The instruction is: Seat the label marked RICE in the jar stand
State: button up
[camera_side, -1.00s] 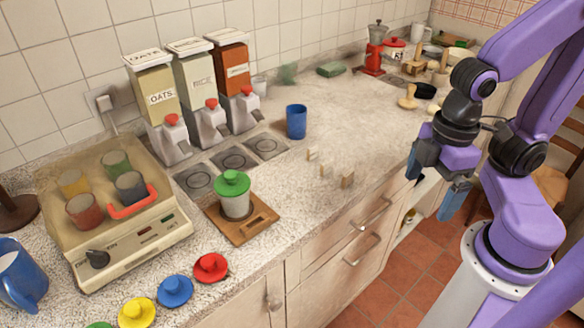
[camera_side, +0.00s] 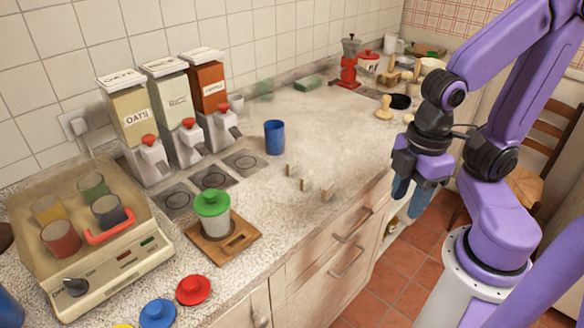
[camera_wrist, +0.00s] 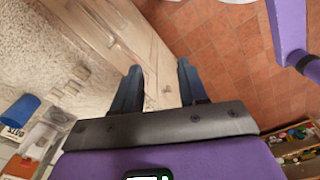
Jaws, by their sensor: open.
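Three small pale wooden label pieces (camera_side: 306,184) stand on the counter right of centre. Their markings cannot be read, so I cannot tell which says RICE. The wooden jar stand (camera_side: 240,242) lies on the counter left of them, with a slot in its front part. A white jar with a green lid (camera_side: 213,204) stands on it. My gripper (camera_side: 408,206) is open and empty, off the counter's front edge and right of the labels. In the wrist view my gripper (camera_wrist: 159,66) points past drawer fronts, with the labels (camera_wrist: 75,86) at the left.
A blue cup (camera_side: 274,137) stands behind the labels. Three dispensers (camera_side: 179,108) line the wall. Counter around the labels is clear.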

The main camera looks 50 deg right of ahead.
notch_tip(320, 180, up, 3)
jog(key=n, duration=0.5)
send_over(293, 161)
jog(key=f, duration=1.1)
jog(key=shift+w+f, duration=0.15)
jog(key=shift+w, duration=0.1)
jog(key=shift+s+f, duration=0.2)
jog(key=shift+f, duration=2.55)
grip_shut()
